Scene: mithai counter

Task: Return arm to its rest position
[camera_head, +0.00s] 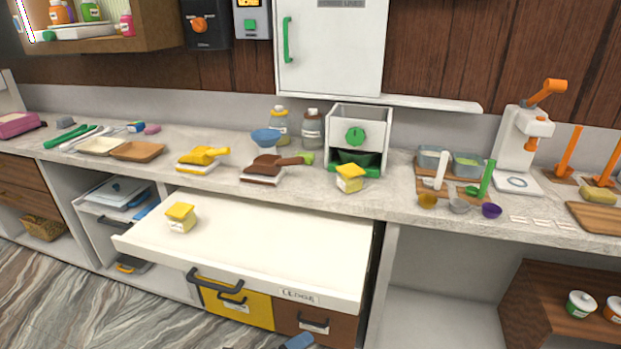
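Neither of my grippers can be made out in the head view, and no arm crosses the counter (400,205) or the pulled-out white drawer (270,240). A small blue-grey piece (297,342) is cut off at the bottom edge; I cannot tell what it is. A small yellow-topped block (180,217) sits on the left part of the open drawer. A similar yellow-topped block (350,178) stands on the counter in front of the white machine with a green knob (356,135).
The drawer juts out from the counter above yellow and brown fronts with dark handles. A white press with an orange lever (524,145) stands at right, near small cups and tubs. A white cabinet (333,45) hangs above. The drawer's middle and right are bare.

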